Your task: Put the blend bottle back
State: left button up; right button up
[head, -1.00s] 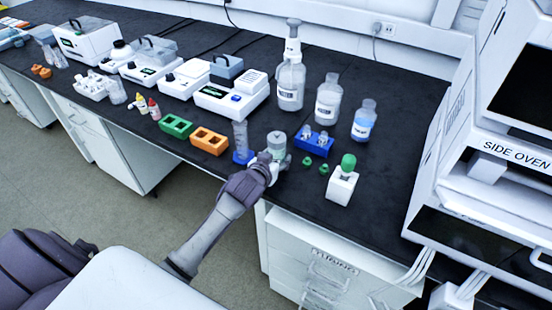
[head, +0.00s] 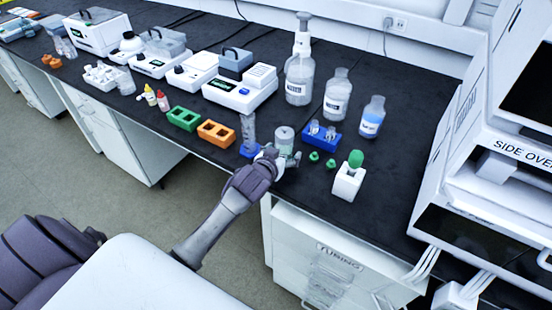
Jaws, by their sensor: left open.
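A small clear bottle with pale greenish contents (head: 285,139) stands upright near the bench's front edge. It looks like the blend bottle, but I can read no label on it. My left gripper (head: 279,161) is open at the bottle's near side, low by its base. The fingers cover the bottle's lower part, and I cannot tell whether they touch it. My right gripper is not in view.
A graduated cylinder on a blue base (head: 249,137) stands close left. A blue rack (head: 321,140), two green caps (head: 314,157) and a white holder with a green top (head: 347,183) are right. Taller bottles (head: 337,97) stand behind. The side oven (head: 500,170) bounds the right.

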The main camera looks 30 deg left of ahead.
pick_arm(q)
jog(key=v, duration=1.1)
jog(key=shift+s+p, duration=0.25)
jog(key=shift+p, duration=0.05)
jog(key=s+d+f+m+g+h, duration=0.1)
jog(key=s+d+f+g, duration=0.15)
jog(key=s, duration=0.55)
jog(key=s+d+f+m+g, duration=0.1)
jog(key=s+d+f+g, duration=0.2)
jog(key=s, duration=0.4)
jog(key=s+d+f+m+g+h, duration=0.1)
jog(key=s+f+g, duration=0.2)
jog(key=s+g, duration=0.35)
jog(key=s+f+p, duration=0.1)
jog(key=s+f, duration=0.1)
jog(key=f, duration=1.1)
jog(key=s+f, duration=0.2)
jog(key=f, duration=1.1)
jog(key=s+a+f+p, duration=0.1)
jog(key=s+a+f, duration=0.1)
jog(key=s+f, duration=1.1)
jog(key=shift+s+a+f+y, duration=0.15)
jog(key=shift+s+a+y, duration=0.2)
jog(key=shift+s, duration=0.8)
